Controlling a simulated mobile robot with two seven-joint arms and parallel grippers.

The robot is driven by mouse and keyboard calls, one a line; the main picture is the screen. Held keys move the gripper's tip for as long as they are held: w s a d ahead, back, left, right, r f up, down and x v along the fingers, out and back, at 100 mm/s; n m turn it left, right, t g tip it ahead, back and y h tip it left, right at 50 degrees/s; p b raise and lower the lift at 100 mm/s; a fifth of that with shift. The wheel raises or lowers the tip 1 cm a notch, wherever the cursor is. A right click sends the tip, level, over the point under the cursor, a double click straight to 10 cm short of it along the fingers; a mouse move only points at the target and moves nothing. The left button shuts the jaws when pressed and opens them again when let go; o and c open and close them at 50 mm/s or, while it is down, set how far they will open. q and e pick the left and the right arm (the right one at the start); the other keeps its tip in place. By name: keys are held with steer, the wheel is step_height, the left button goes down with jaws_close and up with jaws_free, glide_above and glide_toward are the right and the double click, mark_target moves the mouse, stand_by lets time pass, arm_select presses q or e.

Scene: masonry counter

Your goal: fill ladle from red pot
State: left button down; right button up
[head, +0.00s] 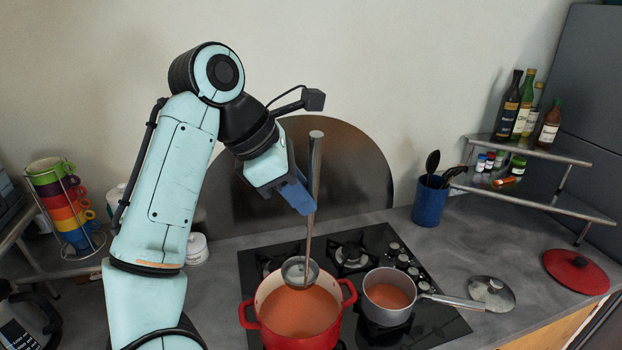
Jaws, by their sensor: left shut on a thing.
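The red pot (297,333) stands on the black stove with orange-red soup (303,313) in it. The ladle (314,165) is a long metal one and hangs close to upright. Its round bowl (300,271) is over the back part of the red pot's opening. My right gripper is not in view.
A small grey saucepan (387,313) with similar soup stands right of the red pot, its handle pointing right. A glass lid (492,293) and a red lid (576,271) lie on the counter. A blue utensil holder (430,203), a bottle shelf (540,150) and a cup rack (62,208) stand farther out.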

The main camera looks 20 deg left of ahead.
arm_select(q)
steer(key=shift+s+a+f, duration=0.1)
steer(key=shift+s+f, duration=0.3)
steer(key=shift+f, duration=0.4)
step_height(320, 180, down, 14)
step_height(320, 180, up, 16)
steer(key=shift+f, duration=0.15)
stand_by(2.6)
stand_by(0.6)
